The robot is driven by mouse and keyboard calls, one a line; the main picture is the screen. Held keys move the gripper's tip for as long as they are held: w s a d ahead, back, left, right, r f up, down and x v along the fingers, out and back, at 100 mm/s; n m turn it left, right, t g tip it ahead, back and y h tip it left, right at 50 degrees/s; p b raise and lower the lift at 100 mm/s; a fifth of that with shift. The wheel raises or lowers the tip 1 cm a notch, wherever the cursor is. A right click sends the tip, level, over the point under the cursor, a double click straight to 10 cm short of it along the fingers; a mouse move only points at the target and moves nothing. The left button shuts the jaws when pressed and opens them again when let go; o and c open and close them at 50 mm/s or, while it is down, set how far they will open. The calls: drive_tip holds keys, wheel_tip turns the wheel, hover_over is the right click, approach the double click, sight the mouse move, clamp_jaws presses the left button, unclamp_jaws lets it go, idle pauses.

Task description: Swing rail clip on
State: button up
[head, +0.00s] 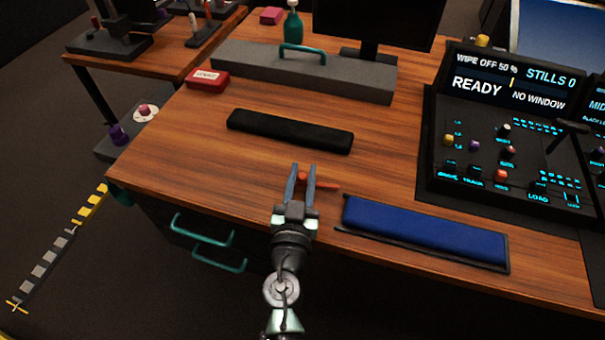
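A small orange-red piece (326,185), which may be the rail clip, lies at the desk's front middle. It has a rounded end that shows between my gripper's fingers and a thin bar reaching right past the right finger. My gripper (302,170) is open, with its two blue-grey fingers apart, pointing away from me over the desk. In the picture the fingers straddle the orange piece's left end; I cannot tell whether they touch it or are above it. The right finger hides part of the bar. No rail is clearly identifiable.
A blue pad (425,229) in a dark frame lies right of my gripper. A black bar-shaped rest (290,131) lies beyond. A grey block with a teal handle (302,54), a red box (207,80) and a control panel (511,140) surround the clear wooden desk (205,140).

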clamp_jaws()
idle(1.1)
